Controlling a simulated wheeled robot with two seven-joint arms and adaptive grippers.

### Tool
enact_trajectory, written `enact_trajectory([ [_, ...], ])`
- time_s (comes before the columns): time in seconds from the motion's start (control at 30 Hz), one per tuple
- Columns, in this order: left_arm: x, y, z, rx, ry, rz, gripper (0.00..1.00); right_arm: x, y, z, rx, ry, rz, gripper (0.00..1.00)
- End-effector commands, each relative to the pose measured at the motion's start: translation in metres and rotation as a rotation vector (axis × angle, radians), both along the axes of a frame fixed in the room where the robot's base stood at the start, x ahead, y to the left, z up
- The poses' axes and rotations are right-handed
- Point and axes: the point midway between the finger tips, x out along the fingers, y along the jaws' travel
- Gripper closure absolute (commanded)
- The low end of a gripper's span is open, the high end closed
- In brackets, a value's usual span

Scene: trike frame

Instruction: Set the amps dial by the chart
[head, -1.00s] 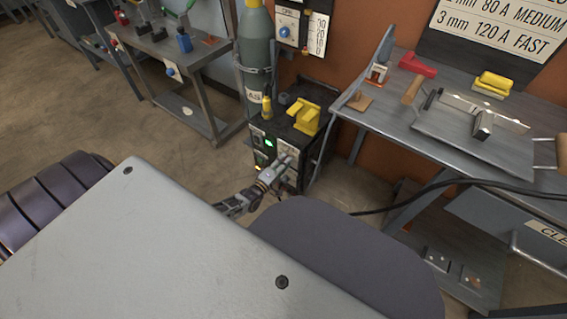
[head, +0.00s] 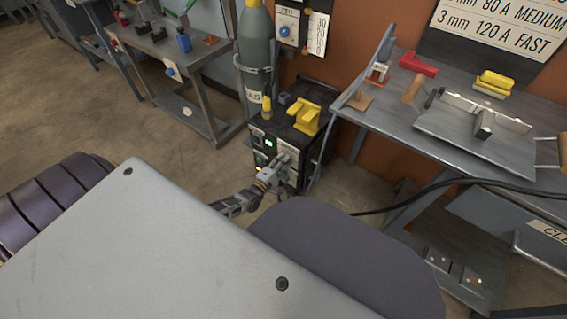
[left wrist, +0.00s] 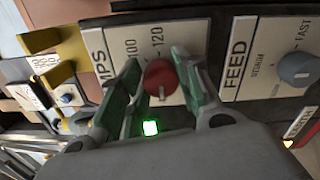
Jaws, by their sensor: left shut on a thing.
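The welding machine (head: 306,143) stands on the floor by the wall, with a green light on its front. I cannot tell where the dial points. The chart (head: 500,28) on the wall reads 80 A MEDIUM and 3 mm 120 A FAST.
A grey feed dial (left wrist: 298,68) is beside the amps plate. A yellow holder (head: 304,116) sits on the machine. A gas cylinder (head: 257,55) stands behind it at left. A workbench (head: 385,112) stands at right, with a black cable (head: 425,194) running before it.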

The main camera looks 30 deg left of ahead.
Motion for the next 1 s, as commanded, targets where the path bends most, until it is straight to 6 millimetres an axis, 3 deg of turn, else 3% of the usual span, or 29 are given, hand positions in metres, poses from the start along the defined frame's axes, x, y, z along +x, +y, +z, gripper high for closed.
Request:
enact_trajectory([
  [0.07,-0.001,0.001,-0.001,-0.001,0.002,0.002,0.91,0.001,0.0,0.001,0.0,-0.002,-0.001,0.6],
  [0.1,-0.001,0.001,-0.001,-0.001,0.002,0.002,0.62,0.002,0.0,0.001,0.0,-0.003,0.0,0.6],
  [0.23,0.0,0.0,-0.001,0.0,0.002,0.001,0.45,0.005,0.0,0.003,-0.001,-0.009,0.0,0.6],
  [0.67,-0.002,0.0,0.0,0.0,0.001,0.0,0.45,0.001,-0.002,0.0,-0.007,-0.004,0.008,0.6],
  [1.0,-0.021,0.002,-0.001,0.0,0.001,0.001,0.45,0.002,-0.002,0.001,-0.006,-0.005,0.006,0.6],
])
